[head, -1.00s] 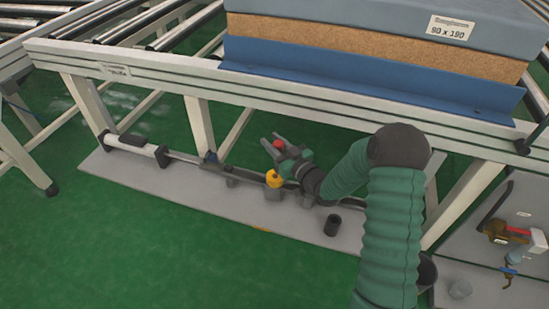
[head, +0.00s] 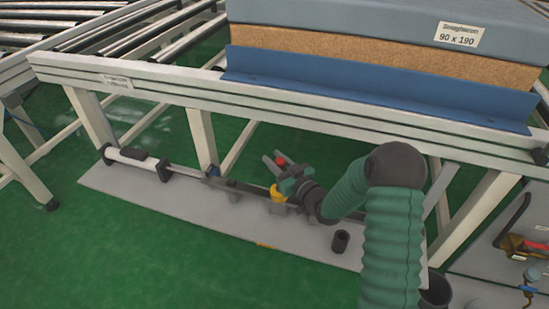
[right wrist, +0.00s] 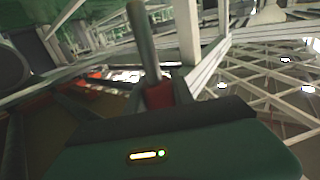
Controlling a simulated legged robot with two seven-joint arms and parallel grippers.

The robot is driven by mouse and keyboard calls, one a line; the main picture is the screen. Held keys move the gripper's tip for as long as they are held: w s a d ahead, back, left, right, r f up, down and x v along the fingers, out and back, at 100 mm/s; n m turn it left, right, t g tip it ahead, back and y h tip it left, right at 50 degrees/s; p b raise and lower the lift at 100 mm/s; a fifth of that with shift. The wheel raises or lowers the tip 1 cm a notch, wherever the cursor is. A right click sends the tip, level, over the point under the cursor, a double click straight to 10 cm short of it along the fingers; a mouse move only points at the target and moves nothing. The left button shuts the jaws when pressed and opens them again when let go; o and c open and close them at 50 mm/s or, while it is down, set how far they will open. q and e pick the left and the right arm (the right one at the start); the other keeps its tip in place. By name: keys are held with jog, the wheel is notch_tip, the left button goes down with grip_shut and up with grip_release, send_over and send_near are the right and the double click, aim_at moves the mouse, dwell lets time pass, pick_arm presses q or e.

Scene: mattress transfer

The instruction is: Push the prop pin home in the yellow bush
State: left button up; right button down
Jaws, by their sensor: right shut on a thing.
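The yellow bush (head: 278,194) sits on the dark linkage low under the conveyor frame, partly covered by my right gripper. My right gripper (head: 277,161) is just above and beside the bush, its grey fingers pointing up and left. It is shut on a small red-ended piece (head: 282,160), which looks like the prop pin. In the right wrist view the red piece (right wrist: 159,94) shows beyond the dark gripper body, with a grey bar rising next to it. The pin's lower end and the bush's opening are hidden, so I cannot tell how far in the pin is. My left gripper is not in view.
The linkage lies along a grey base plate (head: 120,188). A black cup-like part (head: 340,241) stands on the plate to the right. The conveyor frame (head: 300,116) with the mattress (head: 390,60) is close above. Green floor is free in front.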

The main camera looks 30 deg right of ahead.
jog(key=shift+f+b, duration=0.3)
jog(key=shift+f, duration=0.45)
jog(key=shift+a+p, duration=0.1)
jog(key=shift+p, duration=0.25)
dwell(0.8)
jog(key=shift+f+b, duration=2.95)
jog(key=shift+f, duration=1.15)
jog(key=c, duration=1)
grip_release()
jog(key=s+p, duration=0.2)
jog(key=s, duration=0.3)
jog(key=s+d+p, duration=0.1)
jog(key=s+p, duration=0.1)
jog(key=s, duration=0.4)
jog(key=s+p, duration=0.3)
jog(key=s, duration=0.3)
jog(key=shift+d, duration=0.2)
